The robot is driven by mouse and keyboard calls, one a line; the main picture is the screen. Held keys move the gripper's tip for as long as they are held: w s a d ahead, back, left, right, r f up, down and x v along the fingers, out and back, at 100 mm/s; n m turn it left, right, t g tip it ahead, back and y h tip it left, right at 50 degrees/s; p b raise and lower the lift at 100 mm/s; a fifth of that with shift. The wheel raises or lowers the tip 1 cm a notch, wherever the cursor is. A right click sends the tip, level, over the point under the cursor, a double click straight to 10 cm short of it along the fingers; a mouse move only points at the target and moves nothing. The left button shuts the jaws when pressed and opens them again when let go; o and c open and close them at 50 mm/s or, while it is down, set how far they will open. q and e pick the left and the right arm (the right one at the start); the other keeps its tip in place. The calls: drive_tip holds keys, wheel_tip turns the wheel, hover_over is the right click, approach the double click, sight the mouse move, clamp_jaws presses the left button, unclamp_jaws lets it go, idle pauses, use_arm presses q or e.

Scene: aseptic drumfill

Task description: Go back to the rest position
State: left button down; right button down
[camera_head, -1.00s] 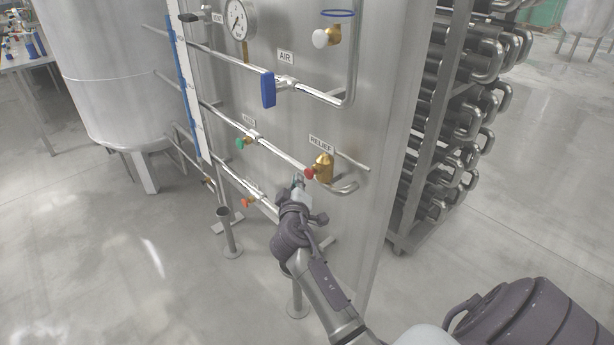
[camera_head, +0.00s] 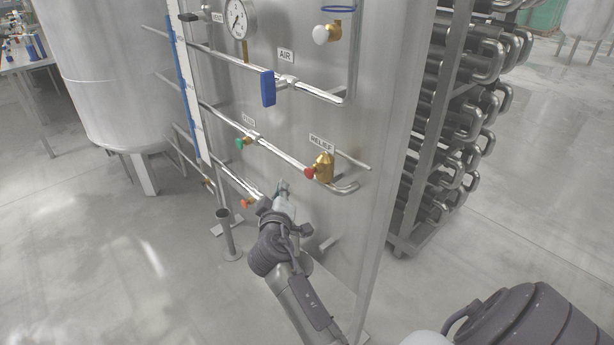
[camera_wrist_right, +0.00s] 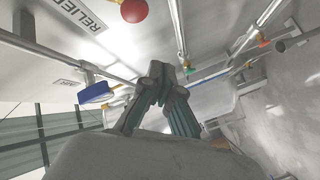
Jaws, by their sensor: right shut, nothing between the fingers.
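The red knob also shows in the right wrist view (camera_wrist_right: 134,10). My left gripper is not in view.
Pipes with a blue lever (camera_head: 268,88), a green knob (camera_head: 240,144) and an orange-red knob (camera_head: 246,203) cross the tank front. A pressure gauge (camera_head: 237,20) is above. A rack of steel tubes (camera_head: 455,130) stands right. Open floor (camera_head: 120,260) lies left.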

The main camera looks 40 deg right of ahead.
idle(0.4)
drive_tip(key=s+a+f+n+g+y, duration=0.1)
drive_tip(key=s+a+f+n+y, duration=0.15)
drive_tip(key=f, duration=0.95)
drive_tip(key=s+a+f+n+g+y, duration=0.1)
drive_tip(key=a+f+y, duration=0.25)
drive_tip(key=f, duration=0.85)
drive_tip(key=s+a+f+g+y, duration=0.1)
drive_tip(key=s+a+f+g, duration=0.1)
drive_tip(key=s+f, duration=0.45)
drive_tip(key=s+a+f+g+y, duration=0.1)
drive_tip(key=s+a+f, duration=0.25)
drive_tip(key=f, duration=0.55)
drive_tip(key=s+f+m+g+y, duration=0.1)
drive_tip(key=s+f, duration=0.5)
drive_tip(key=s, duration=0.7)
drive_tip(key=s+f+m+g+y, duration=0.1)
drive_tip(key=s+f+g, duration=0.2)
drive_tip(key=s, duration=0.9)
drive_tip(key=s+f+m+g+y, duration=0.1)
drive_tip(key=s+f+g, duration=0.2)
drive_tip(key=s+f, duration=0.6)
drive_tip(key=s, duration=0.4)
drive_tip(key=shift+s+a, duration=0.25)
drive_tip(key=shift+s, duration=0.1)
